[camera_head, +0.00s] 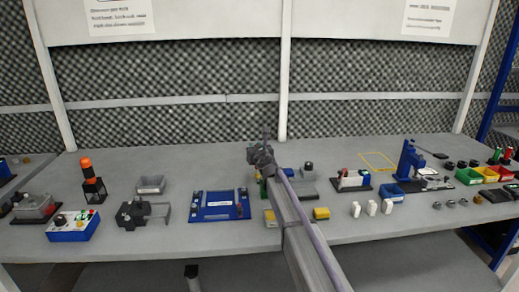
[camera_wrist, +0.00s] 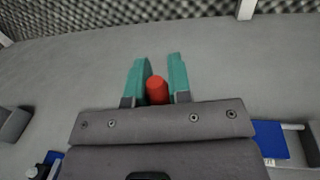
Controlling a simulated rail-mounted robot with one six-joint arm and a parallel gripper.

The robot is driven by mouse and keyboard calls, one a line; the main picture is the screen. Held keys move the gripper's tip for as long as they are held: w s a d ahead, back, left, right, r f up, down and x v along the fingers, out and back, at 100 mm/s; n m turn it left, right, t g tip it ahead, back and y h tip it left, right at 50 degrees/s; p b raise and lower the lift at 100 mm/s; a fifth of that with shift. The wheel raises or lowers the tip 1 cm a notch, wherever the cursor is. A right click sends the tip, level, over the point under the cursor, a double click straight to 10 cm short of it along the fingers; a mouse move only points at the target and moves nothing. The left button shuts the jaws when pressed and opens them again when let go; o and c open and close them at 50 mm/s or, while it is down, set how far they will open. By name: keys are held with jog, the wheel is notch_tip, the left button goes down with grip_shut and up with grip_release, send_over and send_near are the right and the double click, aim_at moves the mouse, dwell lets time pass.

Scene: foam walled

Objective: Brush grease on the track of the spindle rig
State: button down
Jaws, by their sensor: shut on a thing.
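My gripper (camera_head: 262,158) is over the middle of the bench, in front of the foam wall. In the wrist view its two teal fingers (camera_wrist: 157,80) stand on either side of a red round-ended thing (camera_wrist: 157,90) and are shut on it. Most of the held thing is hidden, so I cannot tell whether it is a brush. A blue frame with bars and a white label (camera_head: 219,205) lies left of my arm. A grey unit with a black knob (camera_head: 308,168) is partly hidden behind my arm. I cannot tell which is the spindle rig, and no track shows clearly.
A grey tray (camera_head: 150,185), a dark clamp-like fixture (camera_head: 140,213) and an orange-topped beacon (camera_head: 91,180) stand on the left. A blue press (camera_head: 408,160), several white pieces (camera_head: 372,208) and coloured bins (camera_head: 485,175) stand on the right. The bench behind is mostly clear.

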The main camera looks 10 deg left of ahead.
notch_tip(320, 180, up, 8)
jog(key=p, duration=0.6)
jog(key=shift+d+p, duration=0.2)
jog(key=shift+p, duration=0.15)
dwell(0.4)
